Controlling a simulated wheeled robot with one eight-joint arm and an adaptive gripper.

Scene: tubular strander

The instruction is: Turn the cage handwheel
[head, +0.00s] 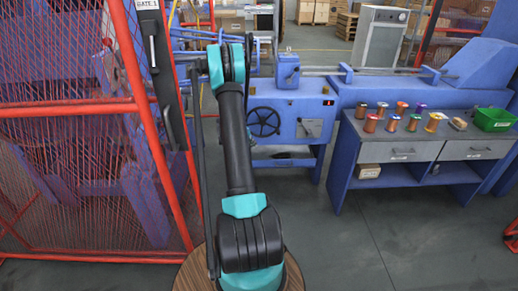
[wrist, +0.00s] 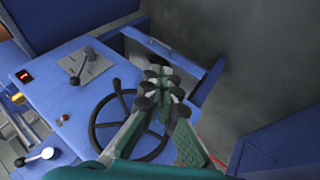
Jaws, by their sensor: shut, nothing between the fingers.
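The cage handwheel (head: 264,121) is a black spoked wheel on the front of a blue machine housing in the head view. In the wrist view its rim (wrist: 93,124) shows left of and behind my gripper (wrist: 158,84). My gripper's fingers are shut and empty, and they overlap the right part of the wheel in the picture. I cannot tell whether they touch the rim. The fingers hide part of the wheel's right side. In the head view my gripper is not clearly visible behind my arm.
A lever on a grey plate (wrist: 82,66) and a second lever (wrist: 40,156) sit near the wheel. A red mesh fence and gate (head: 130,105) stand close on the left. A bench with spools (head: 372,152) and a green bin (head: 494,119) stands right. Floor between is clear.

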